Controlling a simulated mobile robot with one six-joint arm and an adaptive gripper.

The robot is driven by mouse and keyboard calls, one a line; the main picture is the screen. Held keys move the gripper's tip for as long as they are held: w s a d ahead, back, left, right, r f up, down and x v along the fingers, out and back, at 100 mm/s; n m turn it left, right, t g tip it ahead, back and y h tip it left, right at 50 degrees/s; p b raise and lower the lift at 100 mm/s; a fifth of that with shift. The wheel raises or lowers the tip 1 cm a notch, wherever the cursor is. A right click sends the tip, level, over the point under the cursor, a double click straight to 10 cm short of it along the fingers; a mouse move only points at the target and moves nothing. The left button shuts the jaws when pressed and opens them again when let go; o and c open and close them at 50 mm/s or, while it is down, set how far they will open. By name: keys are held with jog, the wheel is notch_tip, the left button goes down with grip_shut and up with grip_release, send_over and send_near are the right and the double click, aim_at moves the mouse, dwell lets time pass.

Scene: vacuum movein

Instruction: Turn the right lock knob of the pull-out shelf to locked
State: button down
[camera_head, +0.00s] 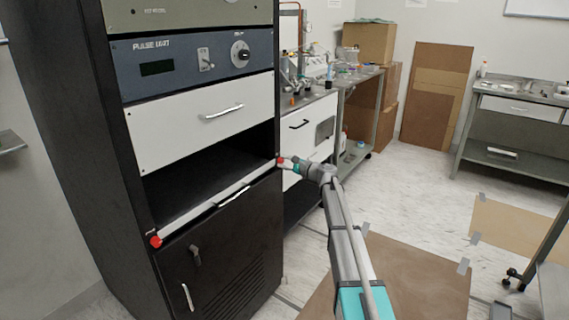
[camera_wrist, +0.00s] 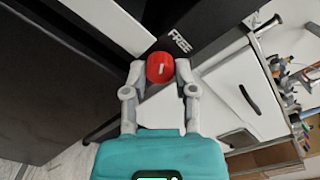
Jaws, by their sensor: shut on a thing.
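The right lock knob (camera_wrist: 160,68) is a red disc with a white line, at the right end of the pull-out shelf's front. In the head view this knob (camera_head: 280,162) shows just beyond my gripper (camera_head: 286,164). In the wrist view my gripper (camera_wrist: 160,72) is shut on the knob, one finger on each side. The word FREE is printed beside the knob. The pull-out shelf (camera_head: 215,204) shows as a pale front strip in the black rack. The left red knob (camera_head: 155,241) sits at its other end, clear of my gripper.
Above the shelf is a white drawer (camera_head: 203,115) with a bar handle, then the blue pulse unit (camera_head: 190,62). Below is a black cabinet door (camera_head: 225,255) with handles. A cluttered bench (camera_head: 318,105) stands right of the rack. Brown sheets (camera_head: 410,275) lie taped on the floor.

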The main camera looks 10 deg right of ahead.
jog(key=n, duration=1)
jog(key=shift+n, duration=0.4)
jog(key=shift+c, duration=2)
grip_release()
jog(key=v, duration=1.2)
jog(key=shift+a, duration=0.1)
